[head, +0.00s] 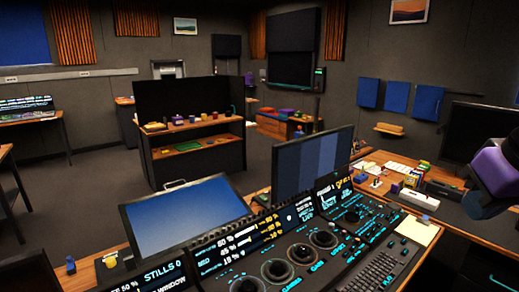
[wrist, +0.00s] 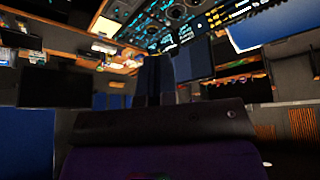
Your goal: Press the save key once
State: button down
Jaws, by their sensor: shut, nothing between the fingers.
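The trackball panel (head: 327,266) fills the lower middle of the head view, with lit displays, round trackballs and rows of small keys (head: 372,274). The labels are too small to tell which is the save key. In the wrist view the panel (wrist: 160,22) appears upside down at the top. My gripper (wrist: 156,62) is shut and empty, its dark fingers showing in the middle of the wrist view, apart from the panel. In the head view, my purple and dark arm end shows at the right edge, above and right of the panel; the fingertips are not clear there.
A tilted blue monitor (head: 185,217) and a striped monitor (head: 312,160) stand behind the panel. A yellowish note pad (head: 418,230) lies at the panel's right. The wooden desk to the right holds small boxes and papers (head: 385,163). The air above the panel looks clear.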

aim_at(404, 251)
jog(key=i+l, duration=0.1)
jog(key=l, duration=0.25)
jog(key=i+l+z, duration=0.1)
jog(key=l, duration=0.2)
jog(key=i+l+z, duration=0.1)
jog(key=l, duration=0.25)
jog(key=i+l, duration=0.15)
jog(key=l, duration=0.15)
